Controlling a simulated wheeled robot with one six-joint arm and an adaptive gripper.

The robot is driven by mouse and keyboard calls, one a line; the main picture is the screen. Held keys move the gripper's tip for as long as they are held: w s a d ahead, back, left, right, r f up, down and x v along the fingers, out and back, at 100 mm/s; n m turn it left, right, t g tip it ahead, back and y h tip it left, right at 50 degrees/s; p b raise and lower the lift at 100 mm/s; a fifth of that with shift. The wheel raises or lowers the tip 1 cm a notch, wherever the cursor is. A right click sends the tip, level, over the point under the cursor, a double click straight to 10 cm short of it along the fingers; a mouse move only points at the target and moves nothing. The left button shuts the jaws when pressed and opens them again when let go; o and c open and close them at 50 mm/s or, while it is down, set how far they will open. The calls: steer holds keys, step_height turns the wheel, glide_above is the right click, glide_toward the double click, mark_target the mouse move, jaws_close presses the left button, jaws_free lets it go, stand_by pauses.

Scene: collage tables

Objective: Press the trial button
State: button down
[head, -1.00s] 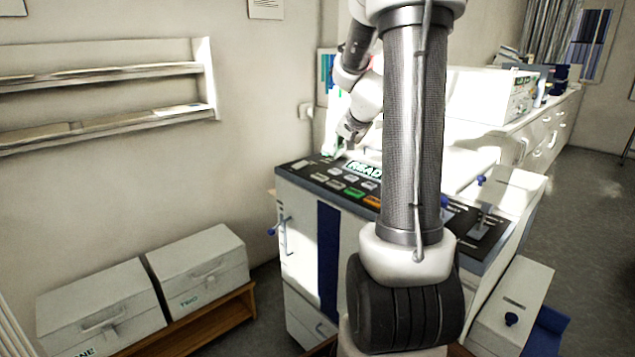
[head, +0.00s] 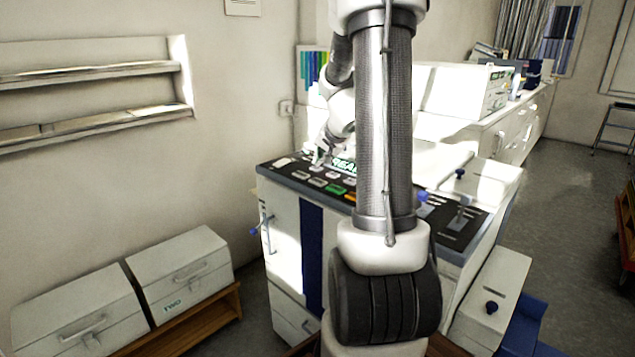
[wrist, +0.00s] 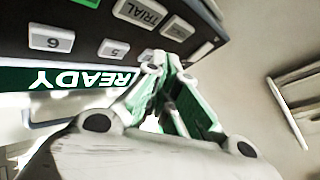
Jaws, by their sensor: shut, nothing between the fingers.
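The trial button (wrist: 140,13) is a white key with dark lettering, upside down at the top of the wrist view. In the head view it appears to be the pale key (head: 317,183) left of the green key. My gripper (wrist: 168,62) is shut and empty, its fingertips over the far row of keys, beside the key marked 5 (wrist: 113,49). The tips are below and right of the trial button in the wrist view. In the head view my gripper (head: 317,162) is low over the panel's back left part. Whether it touches the panel cannot be told.
A green key (head: 335,188) and an orange key (head: 350,197) sit on the dark panel. A display (wrist: 85,78) reads READY. Two white boxes (head: 180,262) stand on a low wooden bench at left.

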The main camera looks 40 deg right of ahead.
mark_target(321, 180)
steer(key=shift+f, duration=1.9)
steer(key=shift+f, duration=0.1)
steer(key=shift+f, duration=0.3)
steer(key=shift+f, duration=0.35)
stand_by(0.6)
steer(key=shift+r, duration=0.8)
steer(key=shift+r, duration=2.5)
